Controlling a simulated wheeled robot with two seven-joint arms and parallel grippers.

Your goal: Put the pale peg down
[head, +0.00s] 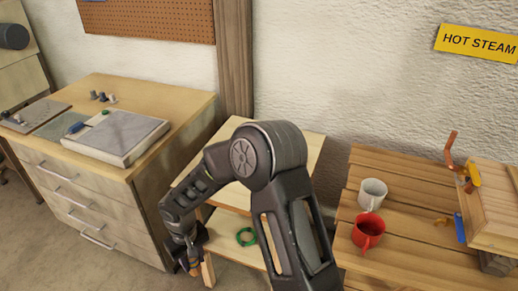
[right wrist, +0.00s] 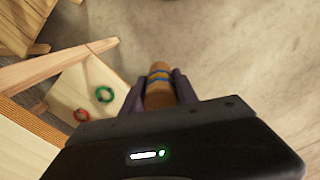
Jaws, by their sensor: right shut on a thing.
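My right gripper (right wrist: 159,86) is shut on a tan wooden peg (right wrist: 158,98) with a blue and yellow band, seen end-on between the fingers in the right wrist view. Whether this is the peg called pale, I cannot tell for sure. In the head view the right gripper (head: 190,262) hangs low beside a small wooden stand (head: 228,195), in front of the drawer cabinet. The peg is small and mostly hidden there. In the right wrist view bare floor lies under the peg. My left gripper is not in view.
A green ring (head: 245,237) lies on the stand's lower shelf; the right wrist view also shows a red ring (right wrist: 82,115). The drawer cabinet (head: 110,215) carries a grey slab (head: 117,136) and small pegs. A slatted table (head: 415,230) holds white (head: 372,194) and red (head: 368,231) mugs.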

